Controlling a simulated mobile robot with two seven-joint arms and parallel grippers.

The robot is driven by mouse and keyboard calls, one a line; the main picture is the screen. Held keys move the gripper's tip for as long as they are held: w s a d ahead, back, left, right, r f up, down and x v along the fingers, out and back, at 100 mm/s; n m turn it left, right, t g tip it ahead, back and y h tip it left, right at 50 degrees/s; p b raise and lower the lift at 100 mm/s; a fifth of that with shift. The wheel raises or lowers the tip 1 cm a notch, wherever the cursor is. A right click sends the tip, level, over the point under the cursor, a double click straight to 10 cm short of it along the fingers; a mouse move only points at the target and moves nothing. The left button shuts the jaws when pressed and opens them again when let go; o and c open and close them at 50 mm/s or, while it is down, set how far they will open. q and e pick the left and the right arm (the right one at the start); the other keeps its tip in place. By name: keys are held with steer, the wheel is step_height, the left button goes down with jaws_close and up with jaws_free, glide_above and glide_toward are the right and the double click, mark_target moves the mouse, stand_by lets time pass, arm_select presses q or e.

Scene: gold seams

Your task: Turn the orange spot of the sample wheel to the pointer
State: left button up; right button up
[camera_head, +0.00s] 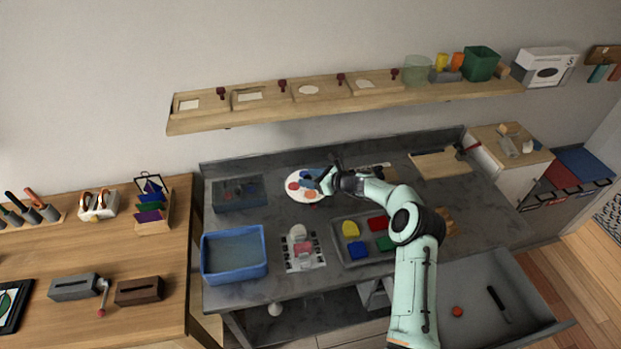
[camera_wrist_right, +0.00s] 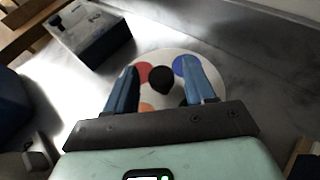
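The sample wheel is a white disc with coloured spots, lying on the grey counter in the head view (camera_head: 291,196) and filling the middle of the right wrist view (camera_wrist_right: 218,98). Its black centre knob (camera_wrist_right: 160,79) stands between my right gripper's fingers. The orange spot (camera_wrist_right: 146,107) is partly hidden near the left finger; a red spot (camera_wrist_right: 144,73) and a blue spot (camera_wrist_right: 180,66) lie on the far side. My right gripper (camera_wrist_right: 158,69) is open over the wheel, with gaps beside the knob. I cannot make out the pointer. My left gripper is not in view.
A dark grey box (camera_head: 239,195) stands left of the wheel. A blue bin (camera_head: 234,254), a sample card (camera_head: 303,251) and a tray with coloured pieces (camera_head: 345,255) are nearer the front. A wooden shelf (camera_head: 330,100) runs above the counter. An open drawer (camera_head: 478,300) juts out at right.

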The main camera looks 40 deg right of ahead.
steer(key=shift+s, duration=0.1)
steer(key=shift+s+d, duration=0.15)
steer(key=shift+s, duration=0.05)
arm_select(q)
steer(key=shift+s+f+b, duration=0.55)
steer(key=shift+f+b, duration=0.15)
steer(key=shift+f, duration=0.15)
steer(key=shift+s+f+b, duration=0.55)
steer(key=shift+f+b, duration=0.1)
steer(key=shift+f, duration=0.2)
arm_select(e)
steer(key=v, duration=1.3)
steer(key=shift+w, duration=0.15)
